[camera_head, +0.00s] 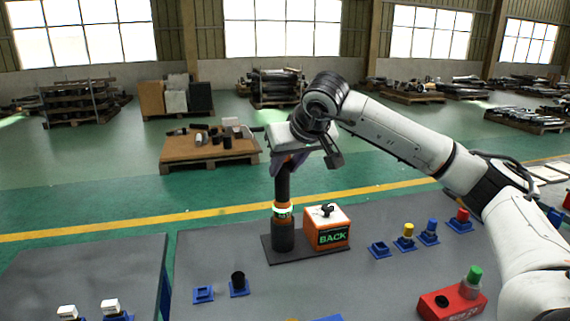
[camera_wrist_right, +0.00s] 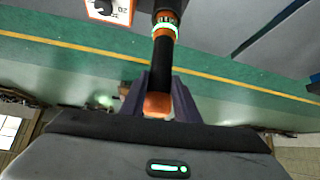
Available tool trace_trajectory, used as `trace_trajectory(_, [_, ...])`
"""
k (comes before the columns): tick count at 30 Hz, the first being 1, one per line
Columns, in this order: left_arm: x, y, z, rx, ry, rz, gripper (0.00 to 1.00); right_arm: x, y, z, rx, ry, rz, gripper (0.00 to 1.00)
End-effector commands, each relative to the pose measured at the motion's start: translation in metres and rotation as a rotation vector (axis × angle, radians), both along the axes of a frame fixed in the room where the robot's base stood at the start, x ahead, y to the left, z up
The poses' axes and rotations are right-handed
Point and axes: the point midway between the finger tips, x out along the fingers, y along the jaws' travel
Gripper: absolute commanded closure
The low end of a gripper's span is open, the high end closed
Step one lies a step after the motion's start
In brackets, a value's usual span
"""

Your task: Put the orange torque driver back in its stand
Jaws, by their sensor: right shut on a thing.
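The torque driver (camera_head: 283,187) stands upright, with a black shaft, an orange band and a glowing green-white ring low on it. In the right wrist view the driver (camera_wrist_right: 162,60) shows an orange end between the fingers. My right gripper (camera_head: 289,163) is shut on its upper end. The stand (camera_head: 284,240) is a black cylinder on a dark base plate, beside an orange and white box (camera_head: 328,234) reading BACK. The driver's lower end lines up with the cylinder and appears to meet it. I cannot tell how deep it sits. My left gripper is not in view.
Blue holders (camera_head: 378,249) with yellow, blue and red pieces stand right of the stand. Two more blue holders (camera_head: 203,294) are in front left. A gap separates the left table (camera_head: 90,270).

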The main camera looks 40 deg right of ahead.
Motion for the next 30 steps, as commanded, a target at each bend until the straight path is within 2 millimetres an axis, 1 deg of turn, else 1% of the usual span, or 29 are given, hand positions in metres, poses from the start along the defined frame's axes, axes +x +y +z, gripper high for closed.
trace_trajectory(8, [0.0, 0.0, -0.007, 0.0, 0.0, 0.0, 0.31, 0.001, 0.0, -0.007, -0.001, -0.01, 0.0, 1.0])
trace_trajectory(9, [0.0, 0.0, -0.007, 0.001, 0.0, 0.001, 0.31, 0.001, 0.0, -0.007, -0.001, -0.01, 0.0, 0.7])
trace_trajectory(11, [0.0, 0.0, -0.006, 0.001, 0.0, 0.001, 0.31, 0.001, 0.0, -0.006, -0.001, -0.01, 0.0, 0.6])
trace_trajectory(12, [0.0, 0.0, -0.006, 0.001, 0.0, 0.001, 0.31, 0.001, 0.0, -0.007, -0.001, -0.009, 0.0, 0.53])
trace_trajectory(13, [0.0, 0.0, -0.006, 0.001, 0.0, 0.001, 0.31, 0.001, 0.0, -0.007, 0.0, -0.008, 0.0, 0.5])
trace_trajectory(19, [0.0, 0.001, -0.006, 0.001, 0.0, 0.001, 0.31, 0.0, 0.0, -0.009, 0.0, -0.004, 0.0, 0.5])
trace_trajectory(20, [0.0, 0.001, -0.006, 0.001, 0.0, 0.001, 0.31, -0.001, 0.0, -0.013, 0.0, 0.006, -0.001, 0.5])
trace_trajectory(24, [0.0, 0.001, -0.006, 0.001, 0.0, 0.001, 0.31, 0.0, 0.0, -0.012, 0.0, 0.004, 0.0, 0.5])
trace_trajectory(30, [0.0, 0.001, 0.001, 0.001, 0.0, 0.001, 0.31, -0.005, 0.001, -0.002, 0.0, 0.001, -0.001, 0.5])
